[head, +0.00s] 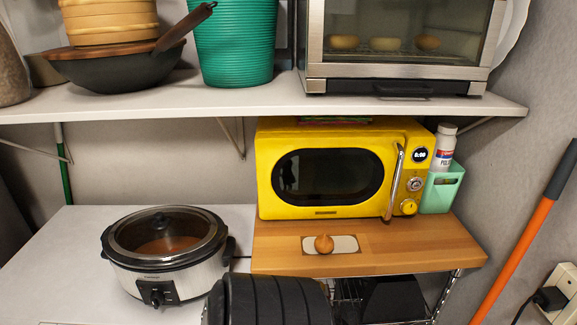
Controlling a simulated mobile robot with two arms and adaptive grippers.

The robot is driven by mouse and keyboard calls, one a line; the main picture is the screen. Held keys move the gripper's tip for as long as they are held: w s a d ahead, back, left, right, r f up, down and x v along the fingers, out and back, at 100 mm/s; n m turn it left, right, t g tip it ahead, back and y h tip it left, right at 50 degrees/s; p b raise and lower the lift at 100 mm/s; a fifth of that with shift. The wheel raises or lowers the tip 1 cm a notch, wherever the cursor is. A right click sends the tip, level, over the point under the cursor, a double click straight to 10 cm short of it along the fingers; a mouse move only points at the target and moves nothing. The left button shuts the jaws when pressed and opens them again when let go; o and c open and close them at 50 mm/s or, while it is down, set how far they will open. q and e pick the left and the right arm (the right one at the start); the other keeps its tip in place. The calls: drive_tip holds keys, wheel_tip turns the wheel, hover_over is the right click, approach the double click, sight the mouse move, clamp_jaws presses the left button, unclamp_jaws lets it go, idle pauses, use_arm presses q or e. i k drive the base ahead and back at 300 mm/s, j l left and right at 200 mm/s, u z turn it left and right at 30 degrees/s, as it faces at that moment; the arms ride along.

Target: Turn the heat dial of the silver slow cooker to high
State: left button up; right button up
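The silver slow cooker (195,275) stands on the white surface at the lower left in the head view. Its body is silver with black handles, and its glass lid (168,218) is on, with reddish-brown food showing through. The black heat dial (157,296) is on its front panel, facing me. The dial's pointer and markings are too small to read. Nothing touches the dial. Neither of my grippers is in view.
A yellow microwave (325,205) stands on a wooden board right of the cooker, with an onion on a small white tray (347,244) before it. A shelf (150,108) overhangs behind. A black ribbed shape, unclear what, rises just right of the cooker's front.

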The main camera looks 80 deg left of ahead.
sight(156, 298)
drive_tip(key=u, duration=3.4)
